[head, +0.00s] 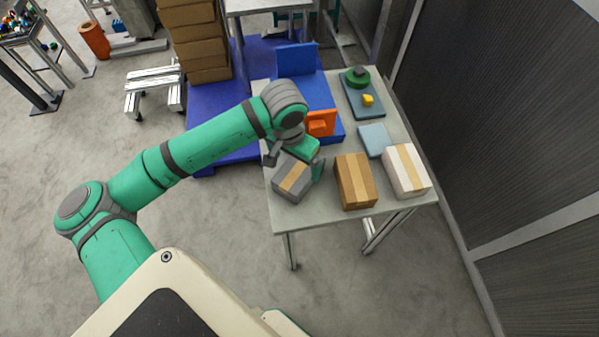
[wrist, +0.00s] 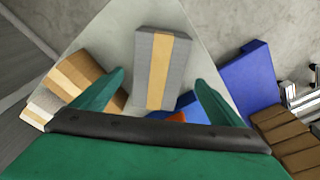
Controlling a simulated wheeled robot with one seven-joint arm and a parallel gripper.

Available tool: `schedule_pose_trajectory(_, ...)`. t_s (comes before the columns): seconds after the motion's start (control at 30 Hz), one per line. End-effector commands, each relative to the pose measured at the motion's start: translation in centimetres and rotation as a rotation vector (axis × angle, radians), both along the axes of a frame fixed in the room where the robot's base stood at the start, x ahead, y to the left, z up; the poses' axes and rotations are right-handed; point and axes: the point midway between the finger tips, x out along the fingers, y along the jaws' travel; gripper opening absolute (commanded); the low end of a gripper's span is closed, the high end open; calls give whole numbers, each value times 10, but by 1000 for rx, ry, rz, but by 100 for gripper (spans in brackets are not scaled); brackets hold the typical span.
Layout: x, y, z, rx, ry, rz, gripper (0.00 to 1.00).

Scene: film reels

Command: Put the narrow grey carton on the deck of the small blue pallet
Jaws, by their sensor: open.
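The narrow grey carton (head: 288,187) with a tan tape strip stands near the left front edge of the grey table. It also shows in the wrist view (wrist: 178,75), framed between and beyond my fingertips. My gripper (head: 295,163) is open and empty just behind and above the carton; its fingers also show in the wrist view (wrist: 159,78). I cannot tell whether they touch the carton. The small blue pallet (head: 314,92), with an upright back panel, is on the table behind my gripper. My wrist hides part of it. An orange object (head: 320,122) is at its near end.
A brown carton (head: 356,182) and a white carton (head: 406,171) stand right of the grey one. Behind them lie a pale blue plate (head: 372,140) and a blue-grey tray (head: 366,109) with a green reel and yellow block. Stacked brown boxes (head: 196,45) stand back left.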

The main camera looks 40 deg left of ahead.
Motion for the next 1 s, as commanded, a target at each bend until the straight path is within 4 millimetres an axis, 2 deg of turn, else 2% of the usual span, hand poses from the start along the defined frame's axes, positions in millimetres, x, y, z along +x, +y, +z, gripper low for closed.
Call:
schedule_pose_trajectory(0.1, 1, 1, -15, -1, 1, 3, 92)
schedule_pose_trajectory(0.37, 4, 1, -32, -1, 0, 5, 92)
schedule_pose_trajectory(0.67, 15, -2, -69, 0, -1, 1, 92)
schedule_pose_trajectory(0.97, 17, -4, -74, 0, -3, -3, 92)
schedule_pose_trajectory(1.0, 16, -4, -74, -1, -3, -2, 85)
